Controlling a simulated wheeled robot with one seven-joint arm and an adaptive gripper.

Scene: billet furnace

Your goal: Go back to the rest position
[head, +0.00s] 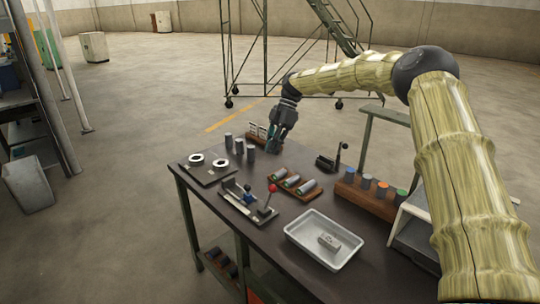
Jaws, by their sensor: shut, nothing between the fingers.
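My arm, in a yellowish ribbed sleeve, reaches in from the right over the far side of a dark workbench (205,192). My gripper (273,148) hangs at the bench's far edge, pointing down, shut and empty. It is close to several grey cylinders (239,146) standing on the bench. Whether its fingertips touch anything is too small to tell.
On the bench are a plate with two white rings (196,159), a red-knobbed lever fixture (271,189), a wooden rack (296,184), a metal tray (318,262) holding a block (329,242), and a rack of coloured-top cylinders (365,182). A wheeled stair (342,27) stands behind.

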